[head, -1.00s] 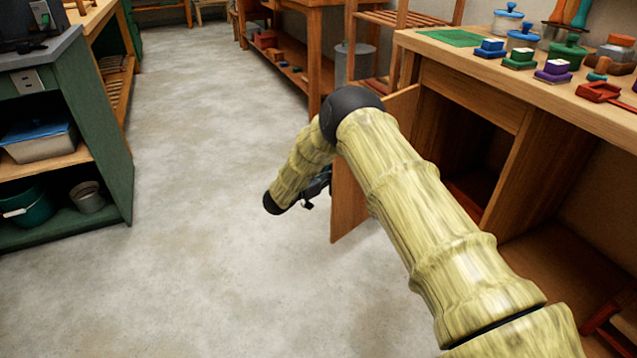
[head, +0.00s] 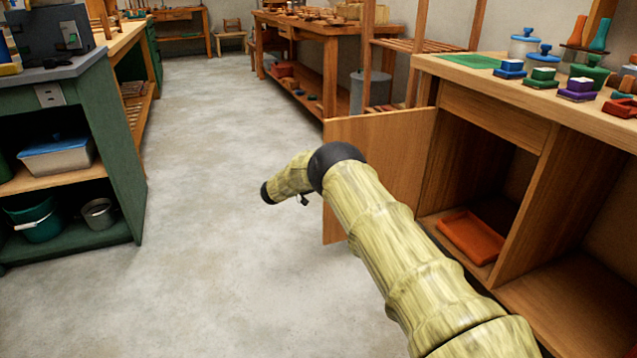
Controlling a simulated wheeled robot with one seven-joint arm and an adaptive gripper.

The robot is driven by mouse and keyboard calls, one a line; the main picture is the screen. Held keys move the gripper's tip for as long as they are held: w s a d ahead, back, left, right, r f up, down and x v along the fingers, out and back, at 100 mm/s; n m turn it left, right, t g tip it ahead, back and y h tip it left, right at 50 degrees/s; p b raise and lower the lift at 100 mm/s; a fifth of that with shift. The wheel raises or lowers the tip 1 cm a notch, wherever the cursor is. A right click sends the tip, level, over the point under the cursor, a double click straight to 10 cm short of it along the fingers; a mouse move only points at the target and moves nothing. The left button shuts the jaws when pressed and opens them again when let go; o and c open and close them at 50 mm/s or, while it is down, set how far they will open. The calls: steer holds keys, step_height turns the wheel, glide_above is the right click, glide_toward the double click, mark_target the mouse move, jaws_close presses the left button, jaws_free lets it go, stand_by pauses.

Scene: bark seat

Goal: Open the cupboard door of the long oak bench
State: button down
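The long oak bench (head: 500,75) stands along the right side. Its cupboard door (head: 385,150) stands wide open, swung out from the front on its far-side edge. The cupboard interior shows, with an orange-red tray (head: 470,236) on its floor. My gripper (head: 304,200) shows only as a small dark piece by the door's free edge. Most of it is hidden behind my arm, so I cannot tell its fingers' state or whether it touches the door.
A green cabinet (head: 125,190) with a bucket (head: 36,222) and a lidded tub (head: 56,158) stands at the left. Another wooden bench (head: 330,55) is at the back. The concrete floor (head: 215,160) between is clear. Jars and stamp blocks stand on the oak bench.

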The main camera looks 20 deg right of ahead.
steer(key=shift+w, duration=0.3)
steer(key=c, duration=1.8)
jaws_free()
steer(key=shift+o, duration=0.2)
steer(key=s+a, duration=0.1)
steer(key=a, duration=1.1)
steer(key=shift+s, duration=0.1)
steer(key=shift+f, duration=0.15)
